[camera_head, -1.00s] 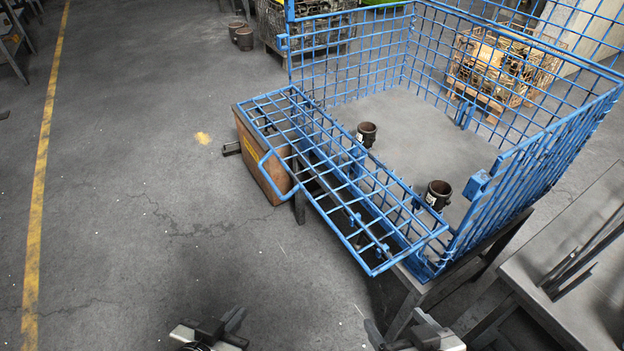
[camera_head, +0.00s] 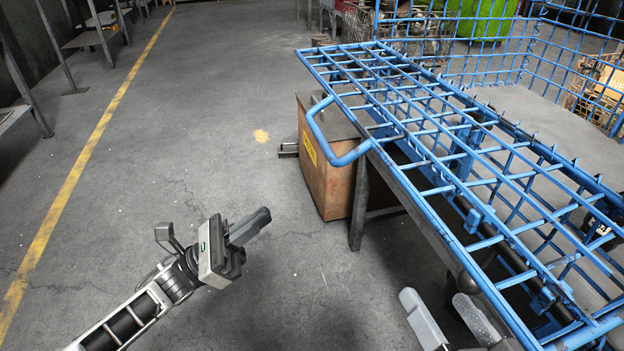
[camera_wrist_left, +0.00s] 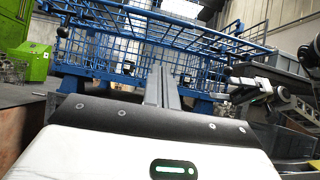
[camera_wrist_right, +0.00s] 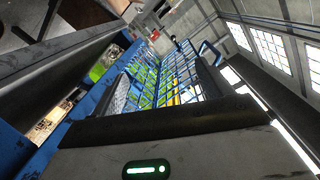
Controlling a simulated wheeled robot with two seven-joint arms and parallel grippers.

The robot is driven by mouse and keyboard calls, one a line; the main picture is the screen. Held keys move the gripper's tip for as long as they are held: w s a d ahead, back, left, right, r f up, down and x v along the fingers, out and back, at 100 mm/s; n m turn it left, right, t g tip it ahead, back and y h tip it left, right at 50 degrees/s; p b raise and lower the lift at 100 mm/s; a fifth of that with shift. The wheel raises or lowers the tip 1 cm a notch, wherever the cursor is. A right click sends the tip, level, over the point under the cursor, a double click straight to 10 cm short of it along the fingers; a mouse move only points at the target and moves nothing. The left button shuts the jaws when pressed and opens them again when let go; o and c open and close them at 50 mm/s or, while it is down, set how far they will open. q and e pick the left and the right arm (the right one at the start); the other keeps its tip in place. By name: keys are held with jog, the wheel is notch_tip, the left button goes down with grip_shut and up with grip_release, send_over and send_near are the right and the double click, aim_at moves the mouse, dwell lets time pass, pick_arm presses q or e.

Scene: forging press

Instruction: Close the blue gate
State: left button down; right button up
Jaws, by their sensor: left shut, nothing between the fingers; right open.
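The blue gate (camera_head: 437,222) is a wire-mesh panel folded outward from the blue cage, lying about level. Its blue loop handle (camera_head: 341,162) juts from the outer edge on the left. My left gripper (camera_head: 262,219) is shut and empty, left of and apart from the gate and handle. In the left wrist view, its fingers (camera_wrist_left: 161,88) point toward the blue mesh. My right gripper (camera_head: 437,302) is open and empty beside the gate's near outer edge; whether it touches is unclear.
The blue cage (camera_head: 450,68) stands behind the gate. A brown box (camera_head: 325,172) with a yellow label sits under the gate's far end, by the support frame. Clear floor (camera_head: 190,130) with a yellow line lies left. A green container (camera_head: 485,18) is at the back.

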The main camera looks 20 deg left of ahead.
pick_arm(q)
jog(key=w+d+r, duration=0.4)
jog(key=d+r, duration=0.3)
jog(key=r, duration=0.2)
jog(key=shift+w+r, duration=0.35)
jog(key=shift+r, duration=0.05)
pick_arm(e)
jog(key=shift+w+r, duration=0.1)
jog(key=shift+r, duration=0.15)
pick_arm(q)
jog(key=shift+r, duration=0.1)
pick_arm(e)
jog(key=shift+r, duration=0.15)
